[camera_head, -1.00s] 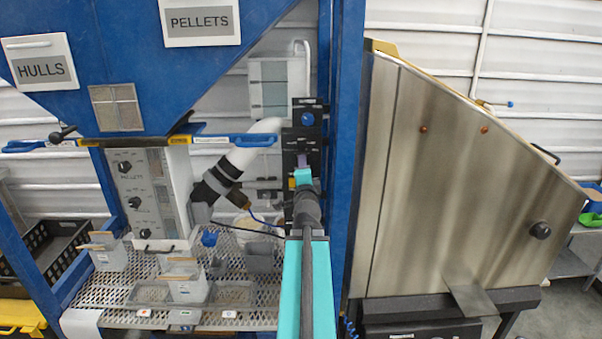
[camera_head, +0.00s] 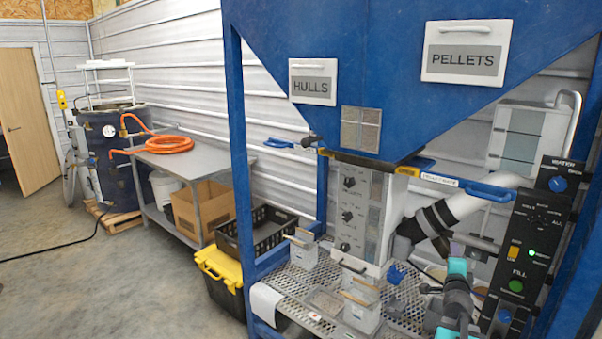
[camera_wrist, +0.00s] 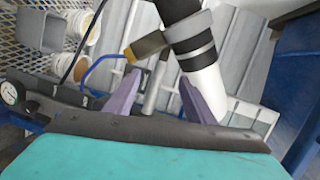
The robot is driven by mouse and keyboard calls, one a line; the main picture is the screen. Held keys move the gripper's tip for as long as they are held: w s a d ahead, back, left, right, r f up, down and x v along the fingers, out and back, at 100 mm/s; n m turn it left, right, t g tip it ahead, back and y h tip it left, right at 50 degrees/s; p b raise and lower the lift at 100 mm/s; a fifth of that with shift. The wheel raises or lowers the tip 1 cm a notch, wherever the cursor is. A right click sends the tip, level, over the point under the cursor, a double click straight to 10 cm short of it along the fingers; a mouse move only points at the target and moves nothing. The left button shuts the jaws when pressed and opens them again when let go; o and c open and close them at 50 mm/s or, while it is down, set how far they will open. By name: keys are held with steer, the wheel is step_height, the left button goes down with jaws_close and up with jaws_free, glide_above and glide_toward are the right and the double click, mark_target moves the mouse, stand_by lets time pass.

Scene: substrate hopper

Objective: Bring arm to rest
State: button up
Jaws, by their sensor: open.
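My gripper (camera_wrist: 160,80) is open in the wrist view. Its two purple fingers stand apart, and I see nothing held between them. Beyond them are a white and black pipe (camera_wrist: 204,72) and a brass-ended fitting (camera_wrist: 146,48); I cannot tell how far off these are. In the head view my teal and dark arm stands at the lower right, in front of the hopper frame. The control panel (camera_head: 524,250), with a lit green light, is just right of my arm.
The blue hopper (camera_head: 385,95) stands over a perforated shelf (camera_head: 300,290) bearing several small containers. A black crate and a yellow-lidded bin (camera_head: 222,270) stand left of its frame. A grey table (camera_head: 205,155) with an orange hose is farther left. The floor at left is mostly clear.

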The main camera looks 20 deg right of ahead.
steer(key=w+a+f+n+y+b, duration=0.1)
steer(key=w+a+f+n+y, duration=0.3)
steer(key=a+f, duration=0.75)
steer(key=w+a+f+n+y+b, duration=0.25)
steer(key=w+a+f, duration=0.45)
steer(key=a+f, duration=0.45)
steer(key=s+a+f+n+g+y+b, duration=0.1)
steer(key=s+a+f+n+g+y, duration=0.15)
steer(key=a+f, duration=0.8)
steer(key=s+a+f+n+g+y, duration=0.1)
steer(key=s+a+f+n+y, duration=0.2)
steer(key=a+f, duration=0.7)
steer(key=s+a+f+n+g+y+b, duration=0.1)
steer(key=s+a+f+n+g, duration=0.3)
steer(key=s+a+f, duration=0.4)
steer(key=s+a+f+n+g+b, duration=0.1)
steer(key=s+a+f+n+g, duration=0.25)
steer(key=s+a+f, duration=0.55)
steer(key=s+d+r+n+g+h, duration=0.1)
steer(key=s+d+n+g, duration=0.1)
steer(key=s, duration=0.7)
steer(key=s+d+r+n+g, duration=0.1)
steer(key=s+d+n+g, duration=0.2)
steer(key=s, duration=0.6)
steer(key=shift+s+d+n+g+h, duration=0.2)
steer(key=shift+n+g+h, duration=0.2)
steer(key=shift+g, duration=0.5)
